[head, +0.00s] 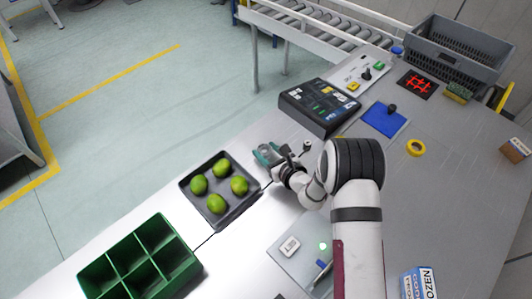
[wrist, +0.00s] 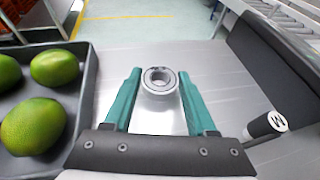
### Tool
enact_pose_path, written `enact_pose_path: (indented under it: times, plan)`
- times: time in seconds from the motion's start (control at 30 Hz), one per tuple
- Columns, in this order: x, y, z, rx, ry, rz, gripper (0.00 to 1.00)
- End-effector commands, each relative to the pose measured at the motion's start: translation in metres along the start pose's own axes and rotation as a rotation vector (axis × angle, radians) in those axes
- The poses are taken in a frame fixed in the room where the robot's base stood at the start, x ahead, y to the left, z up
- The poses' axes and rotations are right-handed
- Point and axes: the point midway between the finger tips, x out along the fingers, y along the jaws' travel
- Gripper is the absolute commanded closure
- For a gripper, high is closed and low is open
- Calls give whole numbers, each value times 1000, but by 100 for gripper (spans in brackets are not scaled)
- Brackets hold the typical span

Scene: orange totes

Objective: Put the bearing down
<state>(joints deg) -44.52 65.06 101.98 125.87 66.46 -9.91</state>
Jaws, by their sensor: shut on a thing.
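The bearing (wrist: 160,80) is a silvery metal ring with a dark hole. In the wrist view it sits between the teal fingers of my gripper (wrist: 159,95), with its hole facing up. My gripper is shut on it. In the head view my gripper (head: 268,154) is over the grey table, just right of the dark tray, and the bearing is too small there to make out clearly. Whether the bearing touches the table cannot be told.
A dark tray (head: 184,187) of several green fruits lies left of my gripper, close by. A black control panel (head: 320,106) stands on the right side. A green divided crate (head: 110,287) is at front left. The table's far edge is near my gripper.

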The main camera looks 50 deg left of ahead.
Motion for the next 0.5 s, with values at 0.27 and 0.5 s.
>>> enact_pose_path:
  times: [0.27,0.5]
  plan:
    - [-26,0,65,-3,-5,-2,100]
    - [-35,0,84,-1,-3,-1,100]
